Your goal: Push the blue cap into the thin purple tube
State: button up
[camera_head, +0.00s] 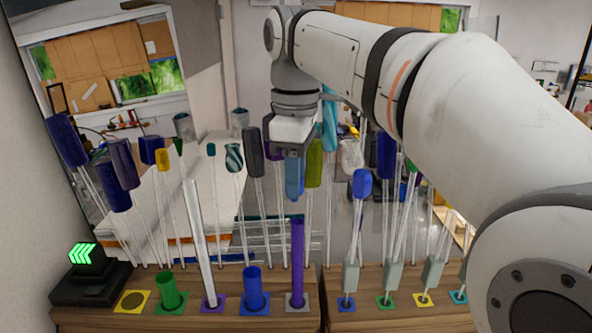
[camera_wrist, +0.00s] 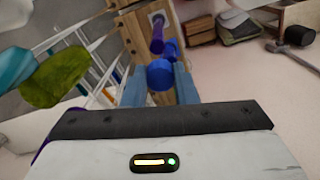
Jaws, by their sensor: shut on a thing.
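The thin purple tube (camera_head: 298,262) stands upright on a grey square near the right end of the left wooden block. In the wrist view the purple tube (camera_wrist: 157,36) lies beyond my fingertips. My gripper (camera_head: 293,196) points down above the tube, with a clear gap between them. In the wrist view my gripper (camera_wrist: 159,78) is shut on a round blue cap (camera_wrist: 160,75), held between two blue fingers. In the head view the cap cannot be told apart from the blue fingers.
A wide blue tube (camera_head: 253,288), a white tube (camera_head: 203,245) and a green tube (camera_head: 169,292) stand left of the purple one. Capped glass rods crowd behind, including an olive cap (camera_head: 314,168). A blue-capped rod (camera_head: 361,185) stands to the right.

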jog(key=f, duration=0.1)
jog(key=f+b, duration=0.2)
jog(key=shift+w+d+f, duration=0.1)
jog(key=shift+w+f, duration=0.15)
jog(key=shift+d+f+b, duration=0.1)
jog(key=shift+f+b, duration=0.65)
jog(key=shift+b, duration=0.25)
jog(key=shift+s+d, duration=0.1)
jog(key=shift+s, duration=0.05)
jog(key=shift+f, duration=0.55)
dwell(0.7)
jog(key=o, duration=0.7)
jog(key=shift+c, duration=0.2)
notch_tip(320, 180, up, 6)
jog(key=p, duration=0.5)
jog(key=shift+f, duration=0.1)
jog(key=shift+r+p, duration=0.85)
jog(key=shift+r, duration=1.8)
jog(key=shift+s+f, duration=0.1)
